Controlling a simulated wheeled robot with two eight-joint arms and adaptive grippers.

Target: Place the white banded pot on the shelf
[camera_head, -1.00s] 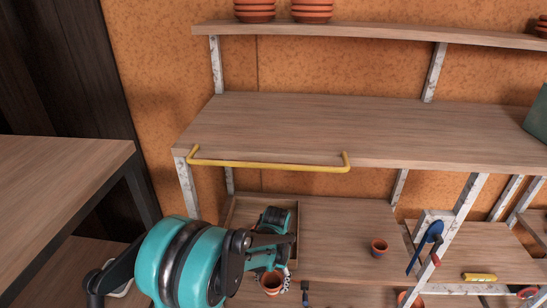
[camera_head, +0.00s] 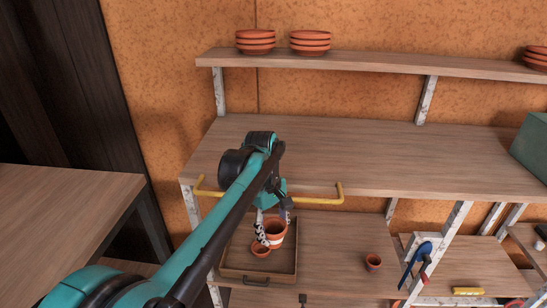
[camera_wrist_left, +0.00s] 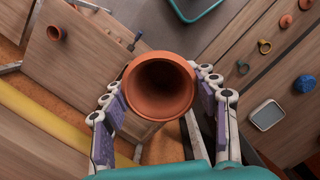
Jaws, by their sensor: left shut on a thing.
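The white banded pot (camera_head: 275,240) is terracotta with a pale band. My left gripper (camera_head: 273,213) is shut on it from above in the head view, with a finger on each side. In the left wrist view the pot's open rim (camera_wrist_left: 160,88) sits between the fingers. The pot appears in front of the wide wooden shelf (camera_head: 370,150), below its front edge in the picture. A higher, narrower shelf (camera_head: 380,64) holds stacked terracotta dishes (camera_head: 256,42). The right gripper is not in view.
A yellow rail (camera_head: 270,199) runs along the wide shelf's left front edge. The middle of that shelf is clear; a green box (camera_head: 532,145) stands at its right end. Below are a wooden tray (camera_head: 290,276), a small pot (camera_head: 260,250) and another small pot (camera_head: 373,262).

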